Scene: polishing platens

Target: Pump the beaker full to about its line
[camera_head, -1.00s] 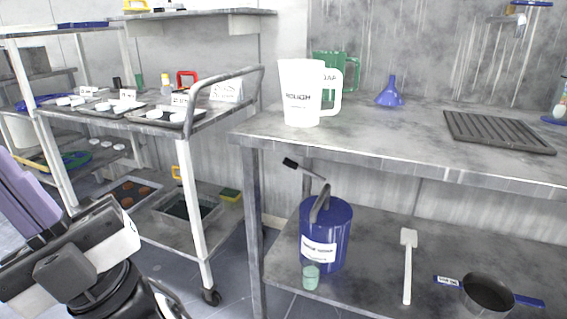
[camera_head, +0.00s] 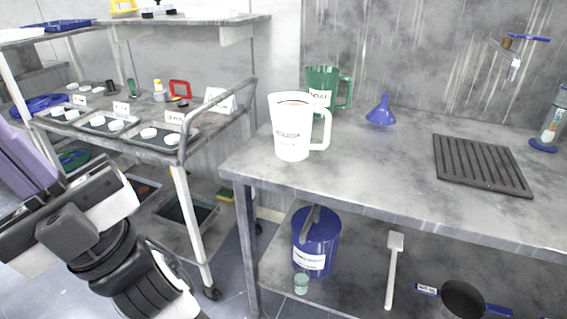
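A small pale green beaker (camera_head: 301,284) stands on the lower shelf of the right bench. It is just in front of a blue canister (camera_head: 316,245) with a white label and a grey handle or pump part on top. The canister's upper part sits close under the bench top, which hides any nozzle. The fill line and the level in the beaker are too small to see. My arm (camera_head: 95,235) is folded at the lower left, well away from the beaker. My fingertips do not show.
On the bench top (camera_head: 370,190) stand a white jug (camera_head: 291,135), a green jug (camera_head: 320,85), a blue funnel (camera_head: 381,112) and a dark ridged tray (camera_head: 480,164). A white paddle (camera_head: 393,270) and a pan (camera_head: 463,298) lie on the lower shelf. A cart (camera_head: 183,215) stands left.

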